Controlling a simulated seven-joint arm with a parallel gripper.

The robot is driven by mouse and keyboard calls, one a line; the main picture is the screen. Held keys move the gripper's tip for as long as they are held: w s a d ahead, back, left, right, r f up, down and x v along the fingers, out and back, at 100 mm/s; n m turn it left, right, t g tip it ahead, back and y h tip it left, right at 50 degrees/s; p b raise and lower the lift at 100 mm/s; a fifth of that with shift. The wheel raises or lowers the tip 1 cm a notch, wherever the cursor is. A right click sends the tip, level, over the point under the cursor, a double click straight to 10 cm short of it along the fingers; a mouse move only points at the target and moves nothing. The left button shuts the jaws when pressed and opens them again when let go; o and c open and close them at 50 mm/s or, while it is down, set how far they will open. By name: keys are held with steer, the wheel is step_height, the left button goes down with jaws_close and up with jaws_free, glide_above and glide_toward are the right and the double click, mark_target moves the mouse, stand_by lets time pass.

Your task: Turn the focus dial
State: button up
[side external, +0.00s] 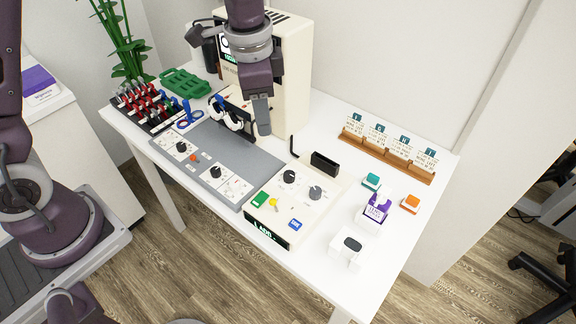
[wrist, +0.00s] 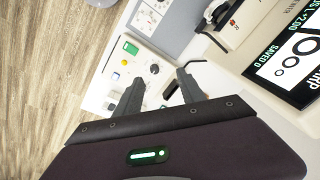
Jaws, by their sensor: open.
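My gripper (side external: 261,122) is open and empty, high over the table near the cream machine. In the wrist view its two fingers (wrist: 159,78) stand apart. A cream control box (side external: 258,220) has two dark knobs on top, a rear one (side external: 289,176) and a front one (side external: 315,192). In the wrist view one dark knob (wrist: 154,69) appears between the fingertips, with part of a label beside it. The gripper is apart from the knobs. I cannot tell which knob is the focus dial; the labels are too small to read fully.
A grey panel (side external: 232,149) with more dark knobs lies left of the box. The cream machine (side external: 292,85) stands behind. A black holder (side external: 324,163), a wooden card rack (side external: 385,160) and small coloured blocks are to the right. A green tray (side external: 187,82) lies back left.

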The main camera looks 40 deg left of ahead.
mark_target(289, 174)
steer(key=w+d+f, duration=0.1)
steer(key=f, duration=0.2)
steer(key=w+d+f+m+g, duration=0.1)
steer(key=f, duration=0.2)
steer(key=w+d+f+m, duration=0.1)
steer(key=f, duration=0.2)
steer(key=shift+w+d+f, duration=0.2)
steer(key=shift+d+f, duration=0.05)
steer(key=shift+f, duration=0.15)
step_height(289, 174, down, 7)
steer(key=shift+f, duration=0.2)
steer(key=shift+c, duration=0.5)
